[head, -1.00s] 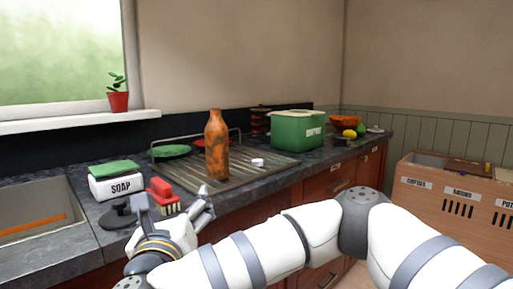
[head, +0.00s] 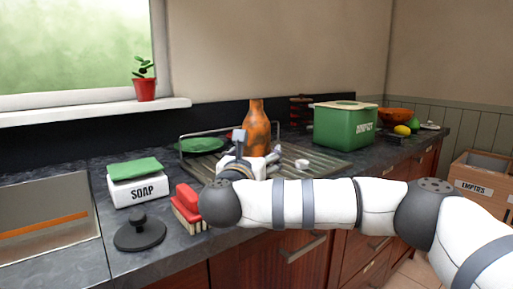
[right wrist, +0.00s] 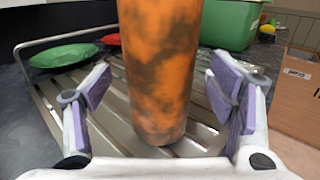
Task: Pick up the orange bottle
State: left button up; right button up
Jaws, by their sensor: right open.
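The orange bottle (head: 256,122), mottled with dark patches, stands upright on the ribbed metal draining rack (head: 325,163). My right gripper (head: 258,152) is in front of the bottle and hides its lower part in the head view. In the right wrist view the bottle (right wrist: 160,75) stands between the two spread fingers of my right gripper (right wrist: 160,105). The purple finger pads show gaps to the bottle on both sides. The bottle's top is cut off there. My left gripper is not in view.
A green compost bin (head: 345,127) stands right of the rack, and a green plate (head: 203,145) lies at its back left. A red brush (head: 188,203), a black sink plug (head: 139,232) and a soap box (head: 138,188) stand left of my right gripper.

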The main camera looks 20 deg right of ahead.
jog(key=shift+x, duration=1.2)
jog(key=c, duration=1.1)
jog(key=shift+r, duration=0.1)
jog(key=shift+c, duration=0.2)
